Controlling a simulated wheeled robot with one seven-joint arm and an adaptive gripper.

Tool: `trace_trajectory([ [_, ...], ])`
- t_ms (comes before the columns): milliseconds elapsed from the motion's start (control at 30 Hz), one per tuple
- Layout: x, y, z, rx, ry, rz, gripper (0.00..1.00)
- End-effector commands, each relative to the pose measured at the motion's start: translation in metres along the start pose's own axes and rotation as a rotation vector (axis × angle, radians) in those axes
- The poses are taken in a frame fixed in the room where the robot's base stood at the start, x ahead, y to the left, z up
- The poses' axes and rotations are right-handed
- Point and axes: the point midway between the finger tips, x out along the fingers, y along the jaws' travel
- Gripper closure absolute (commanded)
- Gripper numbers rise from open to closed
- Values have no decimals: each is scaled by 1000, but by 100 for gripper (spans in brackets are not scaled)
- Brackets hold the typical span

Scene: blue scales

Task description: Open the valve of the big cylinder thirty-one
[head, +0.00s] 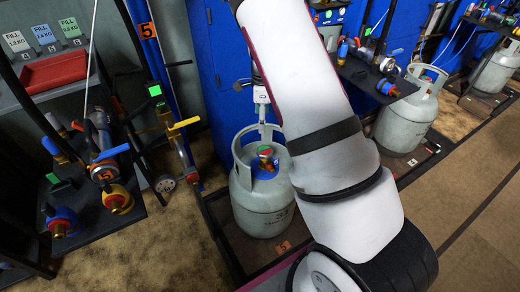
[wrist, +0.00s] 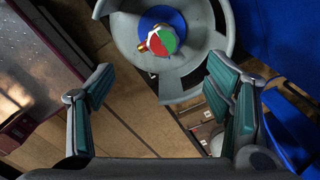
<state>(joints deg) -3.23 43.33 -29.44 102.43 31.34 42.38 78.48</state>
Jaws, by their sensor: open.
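The big grey cylinder (head: 262,200) stands on a low dark platform in the head view. Its valve (head: 265,160) sits inside the collar ring, with a blue base and a round red and green top. In the wrist view the valve knob (wrist: 162,40), in red, green and white with brass fittings, shows inside the cylinder's grey collar (wrist: 215,42). My gripper (wrist: 165,108) is open and empty, its green-padded fingers apart. The knob appears beyond the fingertips, between them in the picture and not touched.
A blue cabinet (head: 215,70) stands behind the cylinder. A dark bench (head: 95,215) with hoses and blue and yellow valve fittings is at the left. Another grey cylinder (head: 408,118) stands at the right. Brown floor is open at the lower right.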

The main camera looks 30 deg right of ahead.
Motion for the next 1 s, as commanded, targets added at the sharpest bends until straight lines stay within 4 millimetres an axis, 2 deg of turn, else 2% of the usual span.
trace_trajectory([
  [33,8,-3,-2,18,8,1,28],
  [267,31,-6,-4,43,16,1,28],
  [800,130,-5,-6,40,16,3,28],
  [1000,148,-5,-6,39,15,1,28],
])
